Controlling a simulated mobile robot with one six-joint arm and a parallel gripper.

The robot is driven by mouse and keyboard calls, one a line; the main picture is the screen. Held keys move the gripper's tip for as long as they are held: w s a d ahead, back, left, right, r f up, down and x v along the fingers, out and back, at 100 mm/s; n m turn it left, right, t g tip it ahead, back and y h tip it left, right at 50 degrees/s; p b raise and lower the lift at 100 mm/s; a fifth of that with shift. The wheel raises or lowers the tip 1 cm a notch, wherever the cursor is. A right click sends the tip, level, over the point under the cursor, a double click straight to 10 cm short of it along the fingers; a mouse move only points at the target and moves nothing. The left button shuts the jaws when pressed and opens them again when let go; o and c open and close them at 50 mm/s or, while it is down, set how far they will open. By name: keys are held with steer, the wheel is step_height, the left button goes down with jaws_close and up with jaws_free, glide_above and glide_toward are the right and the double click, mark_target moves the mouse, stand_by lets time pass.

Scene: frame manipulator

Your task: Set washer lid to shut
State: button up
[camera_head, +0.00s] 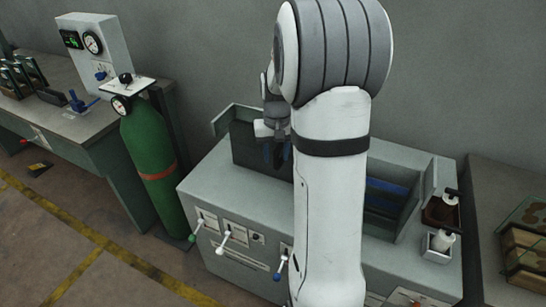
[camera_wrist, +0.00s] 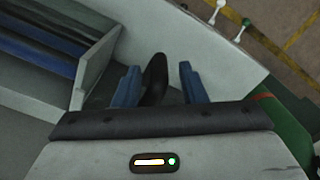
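The washer is a grey cabinet (camera_head: 235,195) with a raised, open-fronted housing on top. Blue strips show inside it, at the right in the head view and at the upper left in the wrist view (camera_wrist: 40,45). A thin grey panel (camera_head: 232,116) stands at the housing's left end; I cannot tell whether it is the lid. My gripper (camera_head: 278,155) is over the left part of the housing. In the wrist view its blue fingers (camera_wrist: 160,85) are apart, with a dark curved piece (camera_wrist: 154,76) between them, nearer the left finger. Contact is unclear. My arm hides the washer's middle.
Levers with white, green and blue knobs (camera_head: 223,240) stick out of the washer's front. A green gas cylinder (camera_head: 150,160) stands at its left, beside a workbench (camera_head: 85,125).

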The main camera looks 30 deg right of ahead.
steer(key=shift+f, duration=1.25)
jaws_close()
